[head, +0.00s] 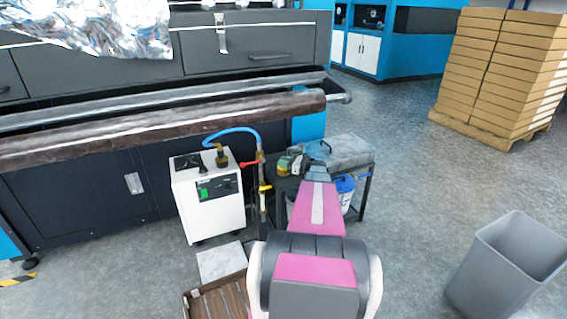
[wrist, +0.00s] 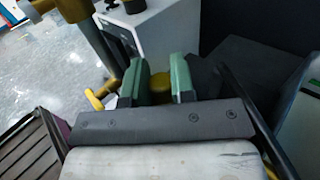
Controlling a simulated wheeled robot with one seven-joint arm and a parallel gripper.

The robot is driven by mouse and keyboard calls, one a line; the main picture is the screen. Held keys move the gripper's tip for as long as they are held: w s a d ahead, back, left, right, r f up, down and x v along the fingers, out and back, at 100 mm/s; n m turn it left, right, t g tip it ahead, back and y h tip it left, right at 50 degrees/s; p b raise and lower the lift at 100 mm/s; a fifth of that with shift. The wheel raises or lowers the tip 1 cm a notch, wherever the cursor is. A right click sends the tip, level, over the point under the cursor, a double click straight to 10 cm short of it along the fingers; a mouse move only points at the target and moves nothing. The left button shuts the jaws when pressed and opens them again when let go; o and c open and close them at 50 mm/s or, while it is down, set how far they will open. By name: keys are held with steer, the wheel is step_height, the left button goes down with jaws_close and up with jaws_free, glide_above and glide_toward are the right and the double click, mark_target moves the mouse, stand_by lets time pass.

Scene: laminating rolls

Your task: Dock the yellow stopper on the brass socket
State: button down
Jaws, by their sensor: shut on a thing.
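My gripper (wrist: 158,84) has green-padded fingers and is shut on the yellow stopper (wrist: 160,80), which shows only partly between the pads. In the head view my gripper (head: 291,164) is over the dark bench, right of the brass pipe, with the yellow stopper (head: 284,161) at its tip. The upright brass pipe (head: 262,200) has a red lever and a yellow lever. I cannot tell which brass part is the socket. The stopper appears apart from both.
The white machine (head: 207,203) stands left of the pipe. A grey case (head: 345,153) lies on the bench, with a blue-and-white bucket (head: 345,186) below. A slatted brown crate (head: 217,300) is at the front. A grey bin (head: 500,275) stands right, with open floor between.

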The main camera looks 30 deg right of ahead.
steer(key=c, duration=1.2)
jaws_free()
steer(key=shift+c, duration=0.2)
steer(key=v, duration=1.1)
steer(key=shift+d, duration=0.1)
